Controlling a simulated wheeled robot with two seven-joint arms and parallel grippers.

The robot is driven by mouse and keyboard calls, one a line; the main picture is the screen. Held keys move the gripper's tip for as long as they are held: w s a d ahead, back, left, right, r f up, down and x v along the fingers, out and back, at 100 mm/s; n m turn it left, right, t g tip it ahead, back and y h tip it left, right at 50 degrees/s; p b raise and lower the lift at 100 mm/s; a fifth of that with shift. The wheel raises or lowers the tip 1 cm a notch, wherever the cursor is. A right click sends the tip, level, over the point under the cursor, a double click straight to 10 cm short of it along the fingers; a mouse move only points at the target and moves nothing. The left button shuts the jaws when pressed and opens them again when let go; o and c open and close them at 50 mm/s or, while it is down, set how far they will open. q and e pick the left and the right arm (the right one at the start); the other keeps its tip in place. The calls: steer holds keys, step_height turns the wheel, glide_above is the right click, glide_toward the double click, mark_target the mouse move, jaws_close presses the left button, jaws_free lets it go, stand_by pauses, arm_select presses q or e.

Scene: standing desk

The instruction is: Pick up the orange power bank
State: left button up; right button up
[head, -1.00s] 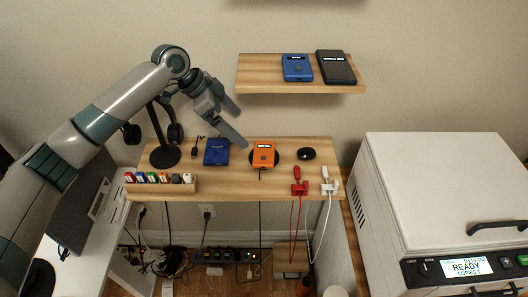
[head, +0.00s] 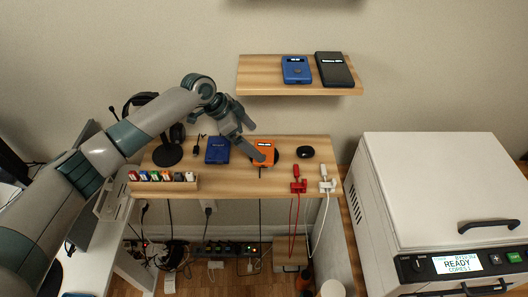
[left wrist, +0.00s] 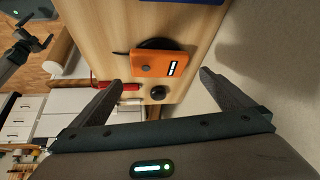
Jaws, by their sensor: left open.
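The orange power bank (head: 264,149) lies on the wooden desk shelf (head: 235,182), on a round black pad (head: 277,155). My left gripper (head: 257,142) is open just above it, and one finger covers part of it in the head view. In the left wrist view, the power bank (left wrist: 158,64) lies ahead of and between the two open fingers (left wrist: 160,88), with nothing held. The black pad (left wrist: 166,44) shows behind it.
A headphone stand (head: 168,154), a marker rack (head: 162,182) and red (head: 298,186) and white (head: 327,185) cable holders are near. An upper shelf (head: 270,85) holds more power banks.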

mark_target(263, 151)
arm_select(q)
steer(key=shift+d+f+p, duration=0.2)
steer(key=shift+f+p, duration=0.4)
steer(key=p+x, duration=0.1)
steer(key=x, duration=0.2)
steer(key=shift+s+a+f, duration=0.1)
steer(key=shift+a+f, duration=0.05)
steer(key=shift+d+f, duration=0.2)
steer(key=shift+f, duration=0.2)
steer(key=shift+r, duration=0.1)
steer(key=c, duration=0.9)
